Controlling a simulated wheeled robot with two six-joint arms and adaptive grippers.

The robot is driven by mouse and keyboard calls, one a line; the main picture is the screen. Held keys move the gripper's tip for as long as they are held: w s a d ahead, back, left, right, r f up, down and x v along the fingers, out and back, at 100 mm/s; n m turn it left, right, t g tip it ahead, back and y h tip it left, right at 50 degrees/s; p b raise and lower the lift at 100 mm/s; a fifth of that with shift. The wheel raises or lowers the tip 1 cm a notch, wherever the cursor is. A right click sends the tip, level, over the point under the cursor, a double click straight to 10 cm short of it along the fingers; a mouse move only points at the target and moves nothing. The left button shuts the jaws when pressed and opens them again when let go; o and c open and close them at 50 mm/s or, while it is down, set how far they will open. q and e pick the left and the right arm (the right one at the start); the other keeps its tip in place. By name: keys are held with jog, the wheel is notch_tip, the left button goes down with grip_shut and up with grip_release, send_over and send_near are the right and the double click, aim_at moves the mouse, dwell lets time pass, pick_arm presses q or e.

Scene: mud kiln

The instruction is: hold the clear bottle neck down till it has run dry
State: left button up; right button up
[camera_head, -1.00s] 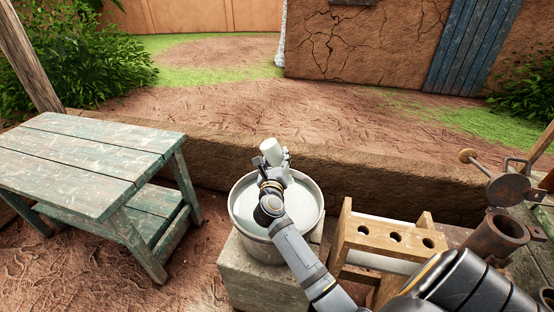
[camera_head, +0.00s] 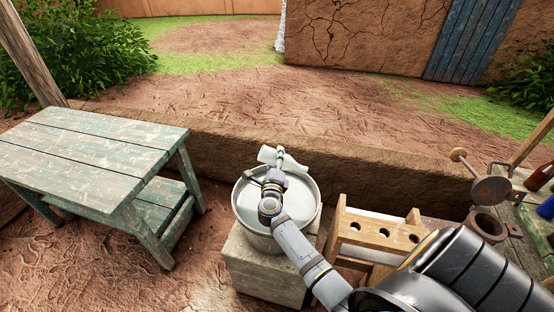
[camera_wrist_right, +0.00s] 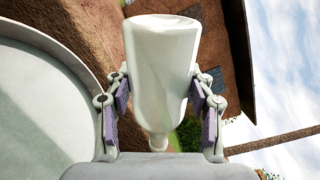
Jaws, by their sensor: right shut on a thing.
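The bottle (camera_head: 270,155) looks whitish and translucent. It is above the far rim of a pale bucket (camera_head: 256,236). My right gripper (camera_head: 281,158) is shut on it. In the right wrist view, the bottle (camera_wrist_right: 160,65) is between the two fingers (camera_wrist_right: 160,100), its wide body toward the top of the picture and its narrow neck toward the bottom. It looks tilted well over, close to lying sideways. I cannot make out any liquid running from it. The bucket's rim (camera_wrist_right: 72,50) curves along the left there. My left gripper is not in view.
The bucket stands on a stone block (camera_head: 262,272). A wooden rack with holes (camera_head: 380,233) is right of it, and rusty metal gear (camera_head: 490,190) is further right. A green slatted table (camera_head: 90,160) is at left. A low mud wall (camera_head: 370,180) runs behind.

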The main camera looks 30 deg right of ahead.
jog(key=n+p, duration=0.6)
jog(key=shift+r, duration=0.4)
jog(key=shift+f+n, duration=0.1)
jog(key=shift+n, duration=0.5)
jog(key=shift+f, duration=0.25)
